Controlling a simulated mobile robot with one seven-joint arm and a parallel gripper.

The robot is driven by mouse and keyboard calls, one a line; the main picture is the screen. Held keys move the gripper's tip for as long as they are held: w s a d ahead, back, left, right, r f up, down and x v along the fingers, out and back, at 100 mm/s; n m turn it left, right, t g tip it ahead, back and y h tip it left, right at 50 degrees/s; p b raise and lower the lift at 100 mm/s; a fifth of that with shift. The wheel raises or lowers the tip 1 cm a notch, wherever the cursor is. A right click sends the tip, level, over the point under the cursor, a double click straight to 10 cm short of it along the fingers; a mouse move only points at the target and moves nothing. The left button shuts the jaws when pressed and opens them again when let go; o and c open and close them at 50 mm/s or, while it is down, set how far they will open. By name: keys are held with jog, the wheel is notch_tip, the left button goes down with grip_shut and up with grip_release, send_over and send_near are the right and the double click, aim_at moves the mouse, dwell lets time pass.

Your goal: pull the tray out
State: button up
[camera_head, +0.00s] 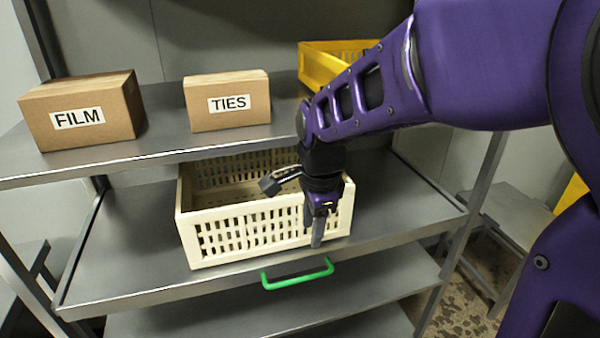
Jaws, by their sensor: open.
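The grey metal tray (130,262) is the middle level of the rack, with raised side edges. A green bar handle (297,276) is fixed to its front edge. A cream slatted crate (245,235) stands on the tray near its front. My gripper (318,240) points down at the crate's front right, above and a little right of the handle. It is open, with nothing seen between its fingers, and it is apart from the handle. From this angle I cannot tell whether it touches the crate. My gripper and wrist hide part of the crate's front right.
A lower shelf (370,287) lies below the tray. A grey side table (510,215) stands at right. The space before the handle looks clear.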

aim_at(305, 276)
jog(key=w+f+b, duration=0.1)
jog(key=f, duration=0.4)
jog(key=w+f, duration=0.1)
jog(key=f, duration=0.5)
jog(key=w+a+f+b, duration=0.1)
jog(key=f, duration=0.4)
jog(key=shift+f+b, duration=0.3)
jog(key=shift+d, duration=0.1)
grip_shut()
dwell(0.5)
